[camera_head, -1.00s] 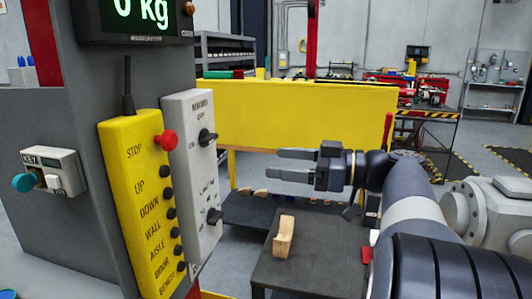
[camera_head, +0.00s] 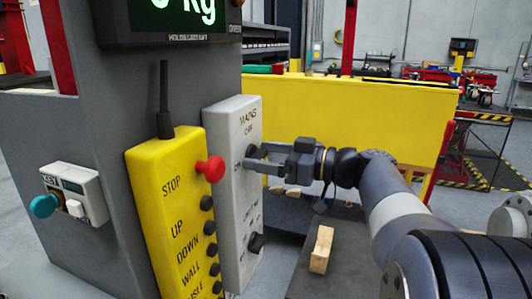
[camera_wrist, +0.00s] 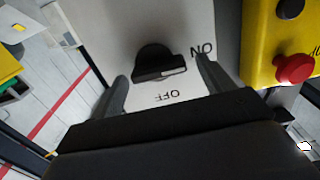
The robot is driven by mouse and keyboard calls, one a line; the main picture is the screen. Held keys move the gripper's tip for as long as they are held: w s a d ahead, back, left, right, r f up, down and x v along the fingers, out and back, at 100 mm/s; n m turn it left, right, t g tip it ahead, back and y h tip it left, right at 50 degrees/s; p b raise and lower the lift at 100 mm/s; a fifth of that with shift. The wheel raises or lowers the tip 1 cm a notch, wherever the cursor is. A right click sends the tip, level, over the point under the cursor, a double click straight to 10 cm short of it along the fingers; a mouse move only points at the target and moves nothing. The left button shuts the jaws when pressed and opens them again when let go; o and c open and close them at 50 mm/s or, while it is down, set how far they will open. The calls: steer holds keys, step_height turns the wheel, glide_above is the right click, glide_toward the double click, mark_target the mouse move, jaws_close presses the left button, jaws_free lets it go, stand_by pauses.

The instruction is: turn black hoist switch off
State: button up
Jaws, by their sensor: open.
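A grey switch panel (camera_head: 243,205) carries two black rotary switches. The upper switch (camera_head: 251,151), under the "MAINS" lettering, is partly hidden by my gripper (camera_head: 253,158). The lower switch (camera_head: 256,243) is in clear view. In the wrist view, a black knob (camera_wrist: 158,64) sits between my open fingers (camera_wrist: 163,72), with "ON" and "OFF" lettering beside it, seen upside down. A white mark on the knob's bar lies toward the "ON" side. The fingers straddle the knob, with gaps on both sides; I cannot tell how deep they reach.
A yellow control box (camera_head: 172,215) with a red stop button (camera_head: 210,168) and several black buttons stands just left of the panel. A grey key box (camera_head: 72,196) is on the column. A wooden block (camera_head: 321,250) lies on a dark surface at the lower right.

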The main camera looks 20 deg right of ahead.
steer(key=c, duration=1)
